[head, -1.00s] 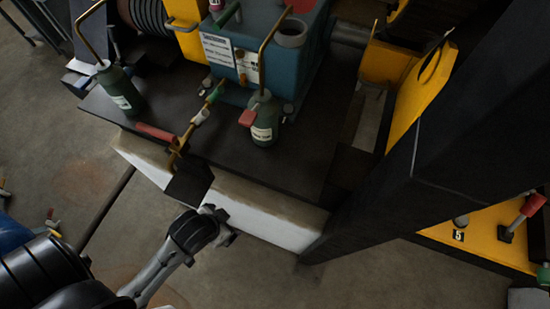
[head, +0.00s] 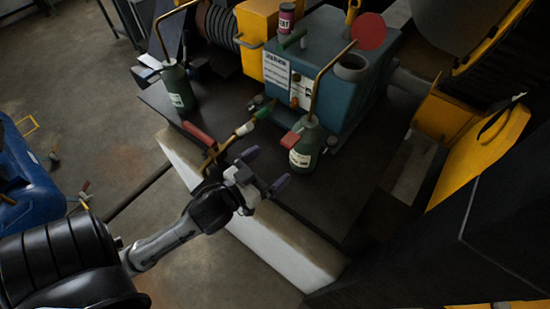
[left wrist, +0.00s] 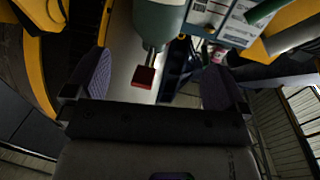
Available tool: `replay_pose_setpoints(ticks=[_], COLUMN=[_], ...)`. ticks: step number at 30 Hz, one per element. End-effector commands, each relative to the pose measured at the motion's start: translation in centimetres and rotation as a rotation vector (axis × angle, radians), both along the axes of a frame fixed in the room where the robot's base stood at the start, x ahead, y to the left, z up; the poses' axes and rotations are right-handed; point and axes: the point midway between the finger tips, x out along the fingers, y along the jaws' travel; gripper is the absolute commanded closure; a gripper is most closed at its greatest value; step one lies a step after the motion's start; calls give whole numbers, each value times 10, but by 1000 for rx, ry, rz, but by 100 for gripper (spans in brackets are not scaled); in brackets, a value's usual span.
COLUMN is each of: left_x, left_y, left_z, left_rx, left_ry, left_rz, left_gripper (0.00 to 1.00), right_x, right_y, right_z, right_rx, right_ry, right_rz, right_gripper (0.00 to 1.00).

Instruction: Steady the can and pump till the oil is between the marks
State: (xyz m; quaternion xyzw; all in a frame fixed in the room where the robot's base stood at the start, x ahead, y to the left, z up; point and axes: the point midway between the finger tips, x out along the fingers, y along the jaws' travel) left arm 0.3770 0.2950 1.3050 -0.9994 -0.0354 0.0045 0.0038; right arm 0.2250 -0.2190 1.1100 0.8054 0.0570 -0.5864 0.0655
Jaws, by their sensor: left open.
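A green oil can (head: 305,150) with a white label, a tall brass spout and a red lever (head: 291,140) stands upright on the dark deck, in front of a teal housing (head: 335,85). My left gripper (head: 265,169) is open and empty, its two purple-grey fingers pointing at this can from the near left, apart from it. In the left wrist view, the can's green body (left wrist: 158,20) and red lever (left wrist: 144,77) show between the open fingers (left wrist: 155,80). I cannot make out the marks or an oil level. My right gripper is out of view.
A second green can (head: 177,88) with a brass spout stands at the left of the deck (head: 365,190). A brass fitting with a red handle (head: 198,133) lies near my gripper. A round opening (head: 352,67) tops the housing. A dark beam (head: 470,220) stands at right.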

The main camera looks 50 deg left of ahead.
Motion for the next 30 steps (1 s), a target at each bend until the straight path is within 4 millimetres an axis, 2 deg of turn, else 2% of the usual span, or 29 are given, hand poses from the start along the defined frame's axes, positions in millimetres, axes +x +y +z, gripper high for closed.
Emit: replay_pose_setpoints(ticks=[8, 21, 30], left_x=[30, 105, 131], left_y=[1, 6, 8], left_z=[2, 3, 2], left_rx=[-5, -5, -6], left_ry=[-14, -9, -8], left_rz=[-6, -5, -5], left_gripper=[0, 0, 0], right_x=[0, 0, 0], right_y=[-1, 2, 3], right_z=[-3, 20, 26], right_rx=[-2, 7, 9], right_ry=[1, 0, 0], right_rz=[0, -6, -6], right_gripper=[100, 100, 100])
